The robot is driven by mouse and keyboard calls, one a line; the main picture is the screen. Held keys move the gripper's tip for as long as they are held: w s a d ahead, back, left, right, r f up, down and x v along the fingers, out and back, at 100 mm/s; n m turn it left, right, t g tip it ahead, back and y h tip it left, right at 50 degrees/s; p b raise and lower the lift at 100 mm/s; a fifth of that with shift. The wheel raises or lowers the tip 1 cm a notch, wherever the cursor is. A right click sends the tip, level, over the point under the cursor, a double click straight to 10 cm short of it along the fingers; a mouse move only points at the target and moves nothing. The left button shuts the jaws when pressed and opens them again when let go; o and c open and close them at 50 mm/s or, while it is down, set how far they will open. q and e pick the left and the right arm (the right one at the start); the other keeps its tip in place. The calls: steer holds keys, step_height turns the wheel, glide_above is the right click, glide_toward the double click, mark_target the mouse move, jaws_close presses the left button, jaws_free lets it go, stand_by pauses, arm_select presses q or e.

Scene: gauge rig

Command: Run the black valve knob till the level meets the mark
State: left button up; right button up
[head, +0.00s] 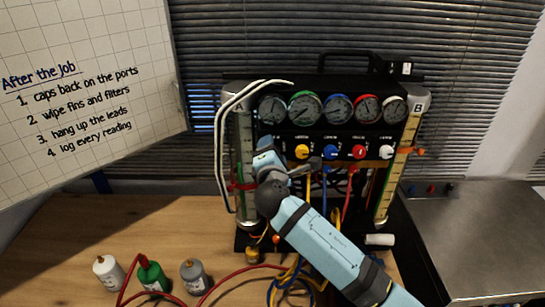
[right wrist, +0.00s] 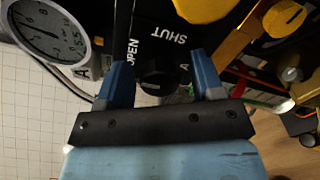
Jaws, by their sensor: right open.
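The black valve knob (right wrist: 160,80) shows in the right wrist view, beside the printed words OPEN and SHUT. My right gripper (right wrist: 158,66) is open, with one blue finger on each side of the knob. I cannot tell whether either finger touches it. In the head view my right gripper (head: 268,150) is at the left end of the knob row and hides the black knob. Gauge column A (head: 246,140) stands at the left with a red marker (head: 240,186). Column B (head: 403,145) stands at the right with an orange marker (head: 418,151). The liquid levels are too small to read surely.
Yellow (head: 302,152), blue (head: 330,152), red (head: 358,152) and white (head: 386,152) knobs line the panel under several dials. Red, yellow and blue hoses hang and lie in front. White (head: 108,272), green (head: 151,275) and grey (head: 194,275) bottles stand on the wooden bench.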

steer(key=s+b, duration=0.3)
steer(key=s, duration=1)
steer(key=shift+s, duration=0.4)
stand_by(6.3)
